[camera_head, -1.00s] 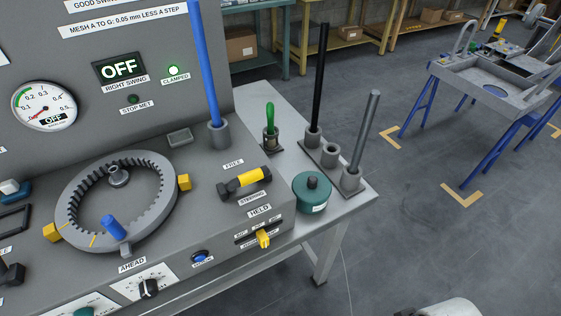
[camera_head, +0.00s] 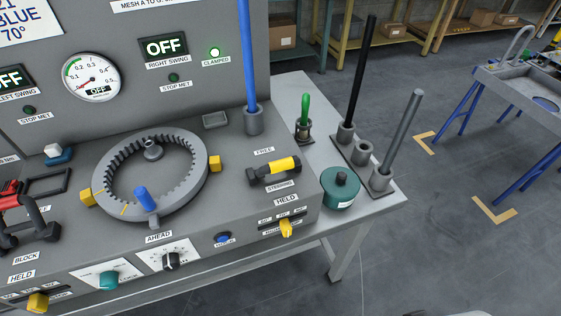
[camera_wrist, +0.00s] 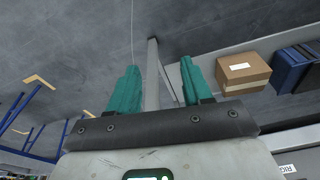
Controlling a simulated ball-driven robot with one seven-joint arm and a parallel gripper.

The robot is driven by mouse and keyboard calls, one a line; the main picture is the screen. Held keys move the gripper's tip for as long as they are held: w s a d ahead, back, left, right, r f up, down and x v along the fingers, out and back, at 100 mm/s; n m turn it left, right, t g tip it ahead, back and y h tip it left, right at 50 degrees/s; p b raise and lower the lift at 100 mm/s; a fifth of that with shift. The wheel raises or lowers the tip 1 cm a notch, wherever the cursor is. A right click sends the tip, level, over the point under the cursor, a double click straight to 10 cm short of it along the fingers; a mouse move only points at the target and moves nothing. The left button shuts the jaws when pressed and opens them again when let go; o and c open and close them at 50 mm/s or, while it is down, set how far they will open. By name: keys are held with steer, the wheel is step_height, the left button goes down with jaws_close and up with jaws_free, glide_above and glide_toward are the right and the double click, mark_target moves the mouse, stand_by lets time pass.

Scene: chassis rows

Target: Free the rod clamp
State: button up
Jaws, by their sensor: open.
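A blue rod (camera_head: 247,55) stands upright in a grey socket (camera_head: 254,122) on the console. A green lamp (camera_head: 214,52) labelled CLAMPED is lit on the panel. A black handle with a yellow grip (camera_head: 280,167) lies between a FREE label and a lower label that is hard to read. A yellow lever (camera_head: 286,228) sits in a slot beneath a HELD label. I cannot tell for sure which part is the rod clamp. My gripper (camera_wrist: 158,68) shows only in the wrist view, its teal fingers apart and empty, away from the console.
A toothed ring (camera_head: 107,165) with yellow blocks lies on the console. A green-handled tool (camera_head: 304,110), a teal pot (camera_head: 340,190) and a rack with a black rod (camera_head: 362,75) and a grey rod (camera_head: 404,135) stand on the side bench.

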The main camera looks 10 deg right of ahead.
steer(key=w+a+r+n+t+y+b, duration=0.35)
steer(key=w+a+n, duration=0.3)
steer(key=w, duration=0.35)
steer(key=n+t+y+b, duration=0.5)
steer(key=n+t+y, duration=0.3)
steer(key=n, duration=1)
glide_toward(277, 167)
steer(key=w+f+t, duration=0.1)
steer(key=w, duration=0.1)
steer(key=shift+h, duration=0.35)
steer(key=p+x, duration=0.2)
steer(key=x, duration=0.8)
steer(key=shift+a, duration=0.25)
jaws_close()
